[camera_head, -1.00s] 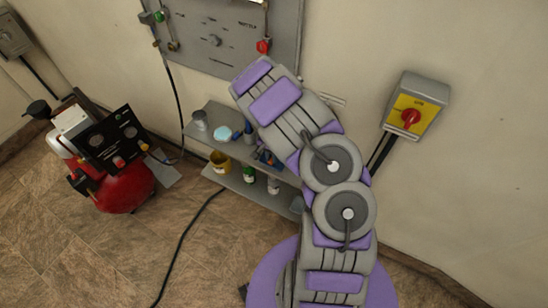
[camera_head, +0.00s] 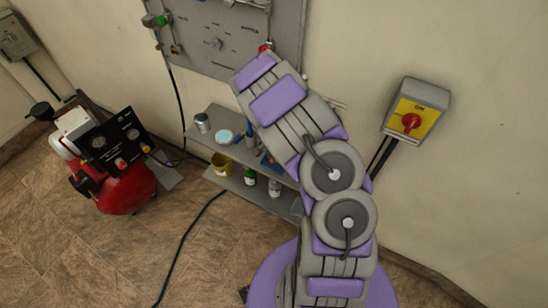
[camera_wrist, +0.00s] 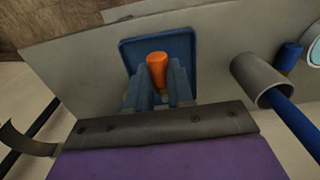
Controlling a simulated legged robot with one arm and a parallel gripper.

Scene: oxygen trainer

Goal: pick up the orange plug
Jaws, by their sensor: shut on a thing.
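The orange plug (camera_wrist: 157,66) shows in the wrist view, upright between the blue fingers of my gripper (camera_wrist: 162,85). My gripper is shut on the plug. The plug's lower part is hidden by the fingers. A blue square tray (camera_wrist: 188,46) lies on the grey shelf behind and around the plug; I cannot tell whether the plug touches it. In the head view my own arm hides the plug and the gripper.
The grey shelf (camera_wrist: 80,68) also holds a grey tube with a blue rod (camera_wrist: 298,122) and a blue cap (camera_wrist: 288,56). A yellow pot (camera_head: 221,164) and bottles stand on the lower shelf. A red compressor (camera_head: 126,190) stands at left, a switch box (camera_head: 416,106) at right.

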